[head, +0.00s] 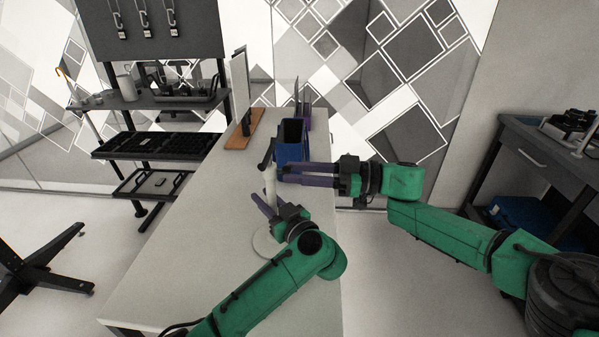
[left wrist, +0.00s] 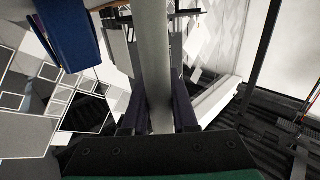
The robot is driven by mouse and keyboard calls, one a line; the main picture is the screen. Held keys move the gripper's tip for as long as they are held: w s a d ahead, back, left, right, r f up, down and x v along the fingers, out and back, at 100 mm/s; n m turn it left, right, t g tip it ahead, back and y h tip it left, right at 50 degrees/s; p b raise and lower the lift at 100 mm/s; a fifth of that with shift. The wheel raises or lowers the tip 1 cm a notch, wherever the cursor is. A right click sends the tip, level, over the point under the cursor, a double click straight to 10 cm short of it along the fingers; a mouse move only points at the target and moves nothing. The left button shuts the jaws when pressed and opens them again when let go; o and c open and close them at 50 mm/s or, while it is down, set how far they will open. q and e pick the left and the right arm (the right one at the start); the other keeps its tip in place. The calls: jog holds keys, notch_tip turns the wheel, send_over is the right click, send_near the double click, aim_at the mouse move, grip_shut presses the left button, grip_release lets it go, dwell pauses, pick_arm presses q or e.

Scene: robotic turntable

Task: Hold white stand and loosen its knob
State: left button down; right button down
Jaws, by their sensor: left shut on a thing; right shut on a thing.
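The white stand (head: 269,187) is a thin upright post on a round white base (head: 262,243), standing on the light table, with a black part (head: 268,150) at its top. My left gripper (head: 262,201) is shut on the post at mid-height. In the left wrist view the post (left wrist: 155,50) runs between the two dark fingers of this gripper (left wrist: 157,108). My right gripper (head: 281,173) comes in level from the right and is shut at the upper post, where the knob is. Its fingertips hide the knob, so its turn cannot be seen.
A blue bin (head: 291,142) stands close behind the stand and also shows in the left wrist view (left wrist: 70,32). A wooden-based panel (head: 243,136) stands at the table's back left. A rack with shelves (head: 150,145) is left of the table. The table's (head: 185,260) front left is clear.

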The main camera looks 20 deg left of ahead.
jog(key=shift+n, duration=7.7)
jog(key=c, duration=0.5)
grip_release()
jog(key=shift+d, duration=0.1)
jog(key=d, duration=0.4)
jog(key=w+d, duration=0.1)
jog(key=d, duration=0.2)
jog(key=w+d, duration=0.1)
jog(key=d, duration=0.3)
jog(key=shift+d, duration=0.35)
